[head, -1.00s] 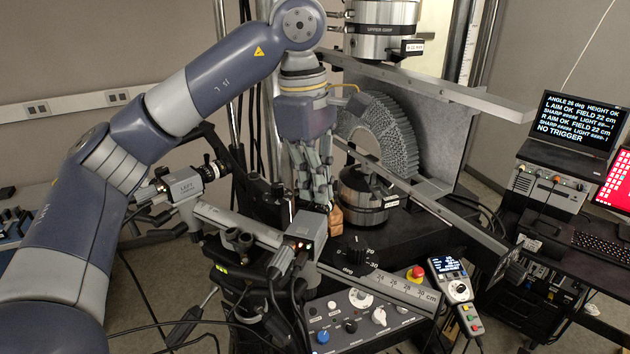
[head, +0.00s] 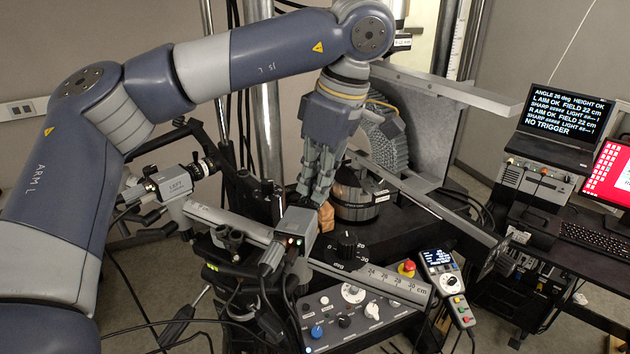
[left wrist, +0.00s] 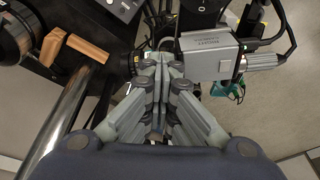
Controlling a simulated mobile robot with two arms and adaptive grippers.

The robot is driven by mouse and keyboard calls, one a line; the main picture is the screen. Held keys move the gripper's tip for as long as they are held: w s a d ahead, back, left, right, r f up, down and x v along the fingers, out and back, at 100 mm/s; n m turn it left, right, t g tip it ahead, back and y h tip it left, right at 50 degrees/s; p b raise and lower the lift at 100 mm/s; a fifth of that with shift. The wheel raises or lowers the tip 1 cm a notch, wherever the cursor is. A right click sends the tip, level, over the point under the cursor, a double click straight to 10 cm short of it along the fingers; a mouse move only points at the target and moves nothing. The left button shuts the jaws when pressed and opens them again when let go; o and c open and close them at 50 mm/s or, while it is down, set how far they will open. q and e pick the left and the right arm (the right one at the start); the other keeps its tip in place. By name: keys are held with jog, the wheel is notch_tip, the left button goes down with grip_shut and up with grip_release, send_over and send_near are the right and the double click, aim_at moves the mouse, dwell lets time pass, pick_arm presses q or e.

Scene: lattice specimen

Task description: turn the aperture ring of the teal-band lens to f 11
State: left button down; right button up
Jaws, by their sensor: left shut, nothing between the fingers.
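No teal band can be made out in either view. The camera marked LEFT (head: 172,183) stands at the left in the head view, with a dark lens (head: 206,167) pointing right. A second grey camera (left wrist: 208,58) is in the left wrist view, and its left end lies close to my fingers. My left gripper (head: 312,200) hangs tilted above the rail, beside the wooden block and behind the box with orange lights. In the left wrist view its fingers (left wrist: 166,66) are together and hold nothing. They hide part of what lies beyond. My right gripper is not in view.
A wooden block (head: 326,217) and a metal cylinder (head: 355,200) stand close to my left fingers. A ruled rail (head: 385,281) crosses in front, above a knob panel (head: 340,318). A handheld pendant (head: 447,282) and a laptop (head: 563,127) are at the right.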

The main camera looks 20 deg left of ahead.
pick_arm(q)
jog(key=shift+r, duration=0.1)
jog(key=c, duration=1.9)
grip_release()
jog(key=shift+o, duration=0.9)
jog(key=shift+s+a, duration=0.1)
jog(key=shift+a, duration=0.05)
jog(key=shift+v, duration=2.95)
